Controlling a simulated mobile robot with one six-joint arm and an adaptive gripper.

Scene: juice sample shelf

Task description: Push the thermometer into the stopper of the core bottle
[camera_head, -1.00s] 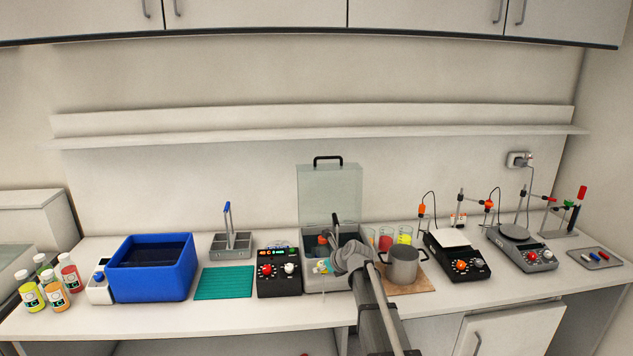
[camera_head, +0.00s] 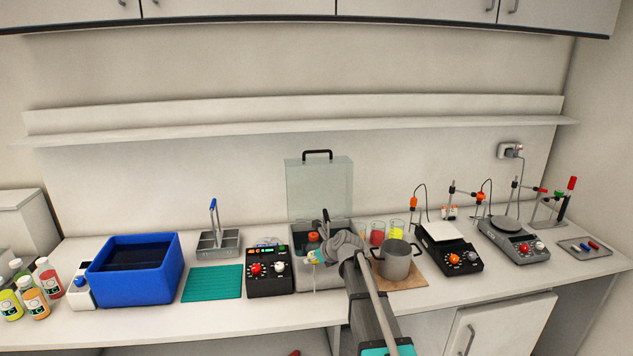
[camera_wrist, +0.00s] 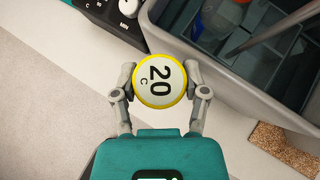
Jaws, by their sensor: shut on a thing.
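My gripper (camera_wrist: 160,88) is shut on a round dial with a yellow rim, marked "20 C" (camera_wrist: 160,82), which looks like the thermometer's head. Its fingers press on the left and right sides. Any stem below is hidden by the dial. In the head view my gripper (camera_head: 319,256) is at the front wall of the grey open bath (camera_head: 322,277). An orange-red top (camera_head: 313,237) shows inside the bath; it may belong to the core bottle, but I cannot tell. No stopper can be made out. In the wrist view the dial is in front of the bath, apart from its wall (camera_wrist: 225,75).
A black control unit (camera_head: 269,272) stands left of the bath. A steel pot (camera_head: 397,262) on a cork mat (camera_head: 415,284) and beakers are to the right. A clear lid (camera_head: 320,190) stands up behind the bath. Several juice bottles (camera_head: 34,302) stand far left.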

